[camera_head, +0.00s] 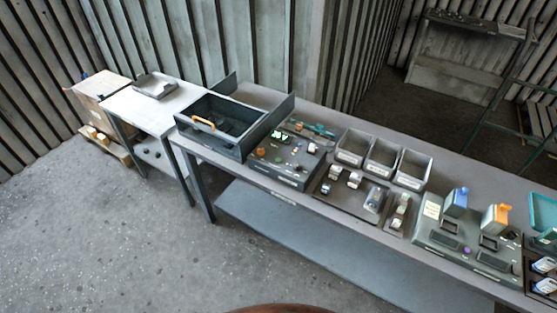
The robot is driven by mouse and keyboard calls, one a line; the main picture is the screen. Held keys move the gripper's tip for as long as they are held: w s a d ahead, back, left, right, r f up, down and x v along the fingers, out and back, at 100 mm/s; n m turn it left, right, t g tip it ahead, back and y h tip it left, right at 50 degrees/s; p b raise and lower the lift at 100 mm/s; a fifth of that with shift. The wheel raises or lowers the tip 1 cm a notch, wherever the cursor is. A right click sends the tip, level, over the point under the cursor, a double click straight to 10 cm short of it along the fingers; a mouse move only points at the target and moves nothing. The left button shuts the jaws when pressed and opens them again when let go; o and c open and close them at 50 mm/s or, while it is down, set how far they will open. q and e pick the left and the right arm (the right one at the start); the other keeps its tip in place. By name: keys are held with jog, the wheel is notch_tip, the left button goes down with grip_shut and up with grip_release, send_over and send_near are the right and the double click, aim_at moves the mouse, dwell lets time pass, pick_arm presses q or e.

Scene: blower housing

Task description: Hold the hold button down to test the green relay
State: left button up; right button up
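A dark sloped panel (276,175) on the long bench carries a small lit green display (278,135) and several small knobs or buttons, some orange. A second grey panel (428,240) further right carries an upright blue block (456,201), an upright orange block (494,217) and dark pads along its front. I cannot tell which control is the hold button. No green relay can be made out; the small parts on the bench are too small to name surely. Neither of my grippers is in view.
A dark open box (208,144) with an orange handle stands at the bench's left end. Three grey bins (381,172) stand behind a tray (323,193) of small parts. A teal tray (543,203) is at the right edge. A side table (137,111) is left; the floor (110,235) in front is clear.

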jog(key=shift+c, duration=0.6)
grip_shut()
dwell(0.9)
